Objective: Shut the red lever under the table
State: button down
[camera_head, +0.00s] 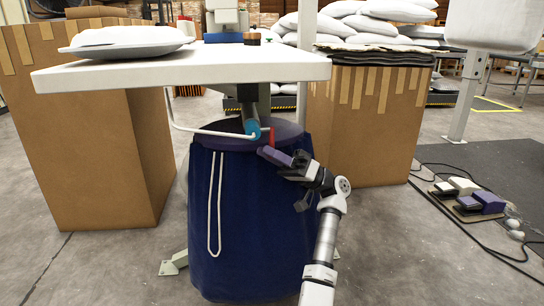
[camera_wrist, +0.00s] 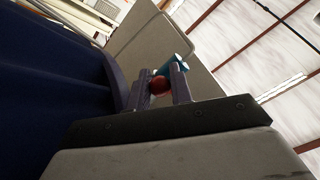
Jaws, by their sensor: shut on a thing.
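The red lever (camera_head: 269,138) is under the white table (camera_head: 180,72), beside a short teal pipe (camera_head: 252,127). My gripper (camera_head: 268,152) reaches up from the lower right, its purple fingers at the lever. In the wrist view, my fingers (camera_wrist: 163,82) stand on either side of the rounded red lever end (camera_wrist: 160,86) and are shut on it. The teal pipe (camera_wrist: 174,66) shows just behind it. Much of the lever is hidden by the fingers, so its angle is hard to tell.
A dark blue bag (camera_head: 250,225) with a purple top hangs right below the pipe. A bent white rod (camera_head: 195,129) runs beside it. Cardboard boxes (camera_head: 85,150) (camera_head: 365,125) stand left and right. Purple foot pedals (camera_head: 480,203) and cables lie at right.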

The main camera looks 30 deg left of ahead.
jog(key=shift+w+r, duration=0.15)
jog(key=c, duration=1.3)
grip_release()
jog(key=shift+o, duration=0.2)
jog(key=shift+d, duration=0.1)
jog(key=p+v, duration=0.1)
jog(key=v, duration=1.2)
jog(key=shift+d+f, duration=0.25)
jog(key=shift+d, duration=0.05)
jog(key=shift+w, duration=0.1)
